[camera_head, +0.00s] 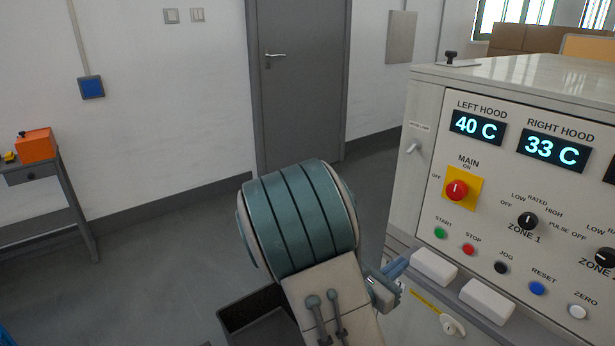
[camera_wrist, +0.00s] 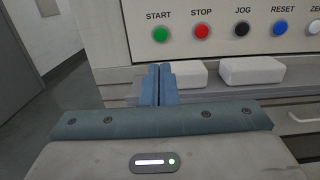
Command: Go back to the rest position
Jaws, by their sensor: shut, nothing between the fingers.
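My gripper (camera_head: 397,268) is shut and empty, with its blue fingers pressed together. In the wrist view the fingers (camera_wrist: 158,84) point at the panel's lower edge, left of two white blocks and below the green START button (camera_wrist: 160,34). In the head view my arm stands in front of the control panel (camera_head: 420,185), at its left. The panel shows LEFT HOOD 40 C and RIGHT HOOD 33 C. I cannot tell whether the fingers touch anything.
White blocks (camera_head: 434,266) (camera_head: 487,300) lie on the ledge below the buttons. A dark open bin (camera_head: 235,318) is on the floor beside my arm. A side table (camera_head: 45,205) with an orange box (camera_head: 36,145) stands at left. Floor toward the grey door (camera_head: 297,90) is clear.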

